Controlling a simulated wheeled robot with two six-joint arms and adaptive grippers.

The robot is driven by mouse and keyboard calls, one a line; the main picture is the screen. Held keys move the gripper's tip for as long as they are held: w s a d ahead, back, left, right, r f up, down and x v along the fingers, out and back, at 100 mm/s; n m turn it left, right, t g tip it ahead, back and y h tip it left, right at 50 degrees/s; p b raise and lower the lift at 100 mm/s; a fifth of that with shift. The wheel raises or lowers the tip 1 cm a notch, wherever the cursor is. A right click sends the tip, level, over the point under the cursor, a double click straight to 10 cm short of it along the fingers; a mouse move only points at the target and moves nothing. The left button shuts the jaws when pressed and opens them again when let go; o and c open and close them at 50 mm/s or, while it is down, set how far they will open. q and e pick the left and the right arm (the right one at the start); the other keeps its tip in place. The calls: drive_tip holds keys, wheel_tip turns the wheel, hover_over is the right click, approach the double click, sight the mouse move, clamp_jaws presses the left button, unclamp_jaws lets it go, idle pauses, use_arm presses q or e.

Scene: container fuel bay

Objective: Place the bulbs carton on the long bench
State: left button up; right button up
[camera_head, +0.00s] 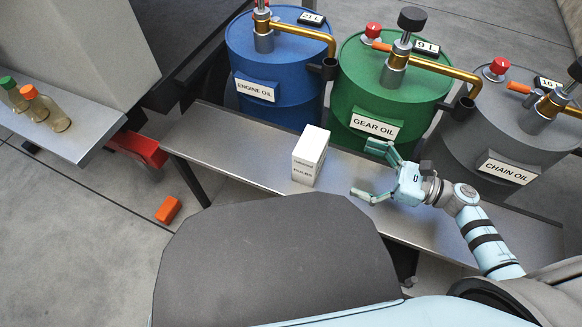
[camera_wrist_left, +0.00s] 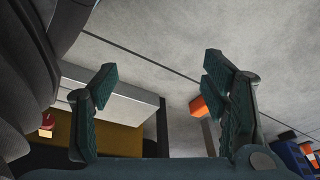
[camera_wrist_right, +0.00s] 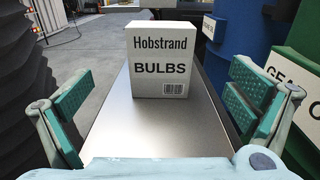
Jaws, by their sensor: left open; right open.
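The white bulbs carton (camera_head: 310,156) stands upright on the long grey metal bench (camera_head: 235,140) in front of the drums. In the right wrist view the carton (camera_wrist_right: 160,62) shows its "Hobstrand BULBS" face, with bare bench (camera_wrist_right: 150,125) in front of it. My right gripper (camera_head: 367,170) is open and empty, just to the right of the carton, its fingers pointing towards it and apart from it. My left gripper (camera_wrist_left: 160,85) is open and empty in the left wrist view, over the floor; it is not visible in the head view.
Behind the bench stand a blue engine oil drum (camera_head: 275,70), a green gear oil drum (camera_head: 370,85) and a grey chain oil drum (camera_head: 490,125) with brass taps. A side shelf (camera_head: 75,140) at left holds bottles (camera_head: 45,110). An orange block (camera_head: 168,209) lies on the floor.

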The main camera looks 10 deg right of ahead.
sight(311, 146)
drive_tip(key=x, duration=0.4)
drive_tip(key=r+x, duration=0.1)
drive_tip(key=x, duration=0.3)
drive_tip(key=b+x, duration=0.1)
drive_tip(key=x, duration=0.3)
drive_tip(key=shift+w+a+r, duration=0.15)
drive_tip(key=shift+a, duration=0.1)
use_arm(q)
drive_tip(key=shift+w+d+r, duration=0.1)
drive_tip(key=shift+w+r, duration=0.1)
drive_tip(key=shift+r, duration=0.45)
drive_tip(key=shift+w+d+r, duration=0.1)
drive_tip(key=shift+w+r, duration=0.05)
drive_tip(key=shift+r, duration=0.45)
use_arm(e)
drive_tip(key=c, duration=1.3)
